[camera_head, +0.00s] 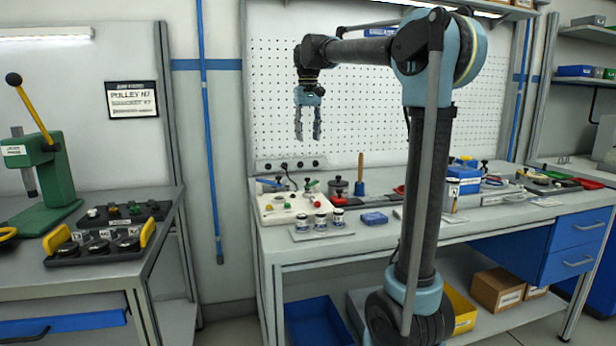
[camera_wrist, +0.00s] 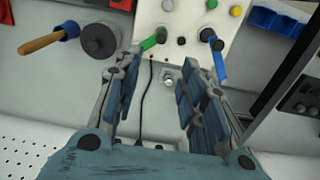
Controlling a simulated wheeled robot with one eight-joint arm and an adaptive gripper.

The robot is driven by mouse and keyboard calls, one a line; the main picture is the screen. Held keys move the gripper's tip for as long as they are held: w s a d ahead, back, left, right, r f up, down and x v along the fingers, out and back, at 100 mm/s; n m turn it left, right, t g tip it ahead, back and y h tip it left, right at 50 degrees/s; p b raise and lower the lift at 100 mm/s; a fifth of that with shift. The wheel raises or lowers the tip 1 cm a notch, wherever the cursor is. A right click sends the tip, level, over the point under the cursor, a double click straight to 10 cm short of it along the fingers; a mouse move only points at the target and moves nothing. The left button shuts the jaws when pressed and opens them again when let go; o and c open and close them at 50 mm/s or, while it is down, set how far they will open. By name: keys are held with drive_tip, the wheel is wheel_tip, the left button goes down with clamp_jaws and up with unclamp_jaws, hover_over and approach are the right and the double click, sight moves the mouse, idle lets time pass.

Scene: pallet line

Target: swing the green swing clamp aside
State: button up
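The green swing clamp (camera_head: 311,185) is at the back edge of a white fixture plate (camera_head: 272,217) on the main bench. In the wrist view its green arm (camera_wrist: 149,43) lies slanted, with a black knob at one end, just beyond my left-hand finger. My gripper (camera_head: 308,136) hangs fingers-down, well above the bench and apart from the clamp. In the wrist view my gripper (camera_wrist: 160,85) is open, with nothing between its fingers. A similar blue clamp (camera_wrist: 219,58) stands to the right in that view, past the other finger.
A wooden-handled tool (camera_head: 360,175) and a dark round pot (camera_head: 338,187) stand right of the fixture. A power strip (camera_head: 291,164) and pegboard (camera_head: 285,90) are behind.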

wheel_tip(320, 180, down, 15)
drive_tip(key=shift+s+r, duration=0.1)
drive_tip(key=shift+r, duration=0.1)
idle(0.3)
clamp_jaws()
